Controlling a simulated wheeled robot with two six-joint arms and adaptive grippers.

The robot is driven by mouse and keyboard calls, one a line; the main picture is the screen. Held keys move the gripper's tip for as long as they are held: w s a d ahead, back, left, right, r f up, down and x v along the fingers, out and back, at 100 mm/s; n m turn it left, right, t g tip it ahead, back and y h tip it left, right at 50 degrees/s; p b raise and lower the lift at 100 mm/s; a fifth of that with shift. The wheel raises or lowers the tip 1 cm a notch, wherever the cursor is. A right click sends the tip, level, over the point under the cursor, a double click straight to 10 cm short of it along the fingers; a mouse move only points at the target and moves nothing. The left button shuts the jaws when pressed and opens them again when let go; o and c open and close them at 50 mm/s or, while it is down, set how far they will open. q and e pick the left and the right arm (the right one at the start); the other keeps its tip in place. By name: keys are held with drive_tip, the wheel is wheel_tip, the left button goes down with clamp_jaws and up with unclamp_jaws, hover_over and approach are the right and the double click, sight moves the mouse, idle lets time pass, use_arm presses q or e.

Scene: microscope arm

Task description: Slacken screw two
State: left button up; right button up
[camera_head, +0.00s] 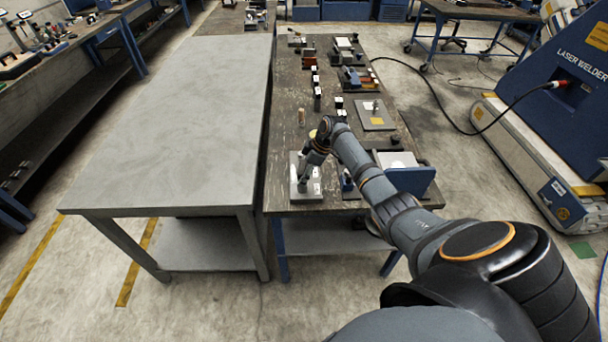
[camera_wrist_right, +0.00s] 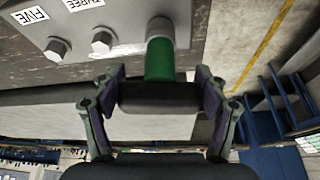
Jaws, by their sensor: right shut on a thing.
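My right gripper (camera_wrist_right: 160,97) is shut on the dark handle (camera_wrist_right: 158,98) of a nut driver with a green shaft (camera_wrist_right: 160,62) and a grey socket end (camera_wrist_right: 160,28). The socket end is at the grey screw plate, in line with two hex screws (camera_wrist_right: 57,48) (camera_wrist_right: 102,43). Any screw under the socket is hidden, and I cannot tell how deep it sits. White labels read FIVE (camera_wrist_right: 30,15) and THREE (camera_wrist_right: 84,3); no label TWO is readable. In the head view my right gripper (camera_head: 308,170) is over the small screw plate (camera_head: 297,188). My left gripper is out of view.
The plate lies near the front of the dark workbench (camera_head: 285,115). A blue holder (camera_head: 412,180) and a grey panel (camera_head: 375,118) with a yellow label lie to its right. A bare grey table (camera_head: 190,110) adjoins on the left. A laser welder (camera_head: 560,90) stands at far right.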

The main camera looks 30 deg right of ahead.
idle(0.3)
drive_tip(key=shift+n+g+y+b, duration=0.3)
drive_tip(key=shift+n+b, duration=0.9)
drive_tip(key=shift+b, duration=0.2)
drive_tip(key=shift+w, duration=0.1)
drive_tip(key=shift+r+p, duration=0.1)
drive_tip(key=shift+p, duration=0.4)
drive_tip(key=shift+m+p, duration=0.35)
drive_tip(key=shift+m, duration=0.15)
drive_tip(key=shift+r+p, duration=2.85)
drive_tip(key=shift+r, duration=0.15)
